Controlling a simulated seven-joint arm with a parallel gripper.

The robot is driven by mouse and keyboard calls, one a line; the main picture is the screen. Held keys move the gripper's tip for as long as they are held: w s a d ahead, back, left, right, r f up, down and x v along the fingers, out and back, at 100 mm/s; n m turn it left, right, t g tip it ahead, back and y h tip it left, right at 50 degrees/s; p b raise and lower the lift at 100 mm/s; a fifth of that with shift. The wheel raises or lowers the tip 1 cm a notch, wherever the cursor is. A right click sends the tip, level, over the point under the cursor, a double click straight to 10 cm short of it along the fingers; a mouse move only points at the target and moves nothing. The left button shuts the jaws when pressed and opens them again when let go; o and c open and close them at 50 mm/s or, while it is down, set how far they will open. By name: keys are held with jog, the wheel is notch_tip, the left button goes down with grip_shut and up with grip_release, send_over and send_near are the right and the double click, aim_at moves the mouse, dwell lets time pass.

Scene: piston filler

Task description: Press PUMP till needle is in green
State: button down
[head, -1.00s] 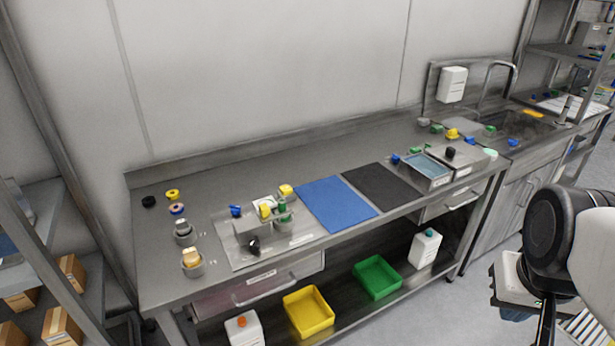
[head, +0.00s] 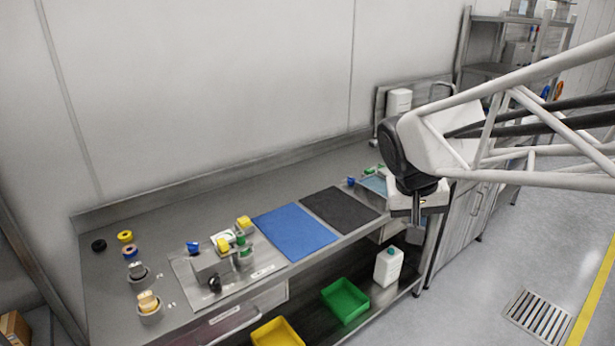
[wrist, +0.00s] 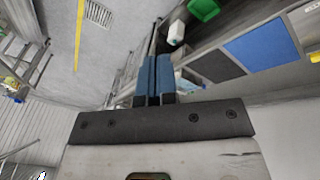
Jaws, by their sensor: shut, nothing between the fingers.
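The piston filler (head: 212,268) stands on a steel plate on the left part of the bench in the head view. It is a small grey unit with a blue knob (head: 193,247), yellow parts (head: 244,222), a green part and a black knob (head: 214,284). The PUMP label, the gauge needle and its green zone are too small to make out. My gripper (head: 417,217) is at the right, in front of the bench and well away from the filler. In the wrist view its two blue fingers (wrist: 154,78) are together, with nothing between them.
A blue mat (head: 295,231) and a black mat (head: 340,212) lie right of the filler. Yellow and black rings and two small cups (head: 149,308) stand at the left. A green bin (head: 345,300) and white bottle (head: 389,265) are on the lower shelf.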

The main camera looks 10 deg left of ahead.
jog(key=w+a+h, duration=0.1)
jog(key=w+a, duration=0.8)
jog(key=w, duration=0.3)
jog(key=n+t+h, duration=0.2)
jog(key=t, duration=0.3)
send_over(242, 219)
notch_tip(242, 219, down, 15)
jog(key=shift+r, duration=0.1)
jog(key=shift+f, duration=4.35)
jog(key=shift+s+d+f, duration=0.1)
jog(key=shift+f, duration=0.9)
